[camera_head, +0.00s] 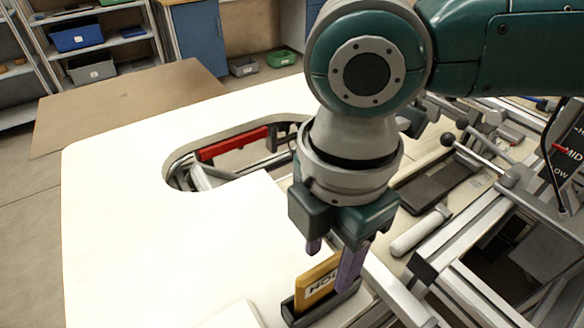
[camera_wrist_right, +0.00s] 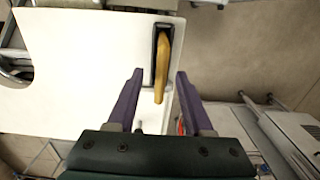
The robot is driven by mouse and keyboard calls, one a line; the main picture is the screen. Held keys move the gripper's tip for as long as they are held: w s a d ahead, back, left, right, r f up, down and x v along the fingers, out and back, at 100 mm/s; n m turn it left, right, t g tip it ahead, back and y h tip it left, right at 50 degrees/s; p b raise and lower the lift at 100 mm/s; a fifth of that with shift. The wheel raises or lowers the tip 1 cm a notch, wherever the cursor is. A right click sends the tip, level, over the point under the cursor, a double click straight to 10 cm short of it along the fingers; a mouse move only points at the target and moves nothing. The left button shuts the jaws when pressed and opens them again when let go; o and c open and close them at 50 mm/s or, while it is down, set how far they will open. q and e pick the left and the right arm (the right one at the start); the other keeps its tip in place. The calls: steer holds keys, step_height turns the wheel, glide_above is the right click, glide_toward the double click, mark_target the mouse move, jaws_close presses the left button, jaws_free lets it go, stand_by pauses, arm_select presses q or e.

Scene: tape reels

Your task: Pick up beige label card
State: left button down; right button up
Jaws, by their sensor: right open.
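The label card (camera_head: 312,287) looks yellow-tan, with a pale panel and dark letters starting "HO" on its face. It stands upright and a little tilted in a narrow dark holder (camera_head: 289,311) on the white table. In the right wrist view the card (camera_wrist_right: 162,62) shows edge-on, rising from the dark holder (camera_wrist_right: 163,30). My right gripper (camera_head: 332,258) is open, with purple fingers just above and beside the card. In the wrist view its fingers (camera_wrist_right: 160,74) lie on either side of the card, with gaps. One finger hides part of the lettering. My left gripper is not in view.
The white tabletop (camera_head: 150,220) is mostly clear on the left. An oval cutout holds a red bar (camera_head: 233,143). Metal rails and a grey-handled tool (camera_head: 420,232) crowd the right side. Shelves with blue bins (camera_head: 75,36) stand behind.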

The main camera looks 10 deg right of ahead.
mark_target(325, 284)
steer(key=shift+s+f, duration=0.1)
steer(key=shift+f, duration=1.85)
jaws_close()
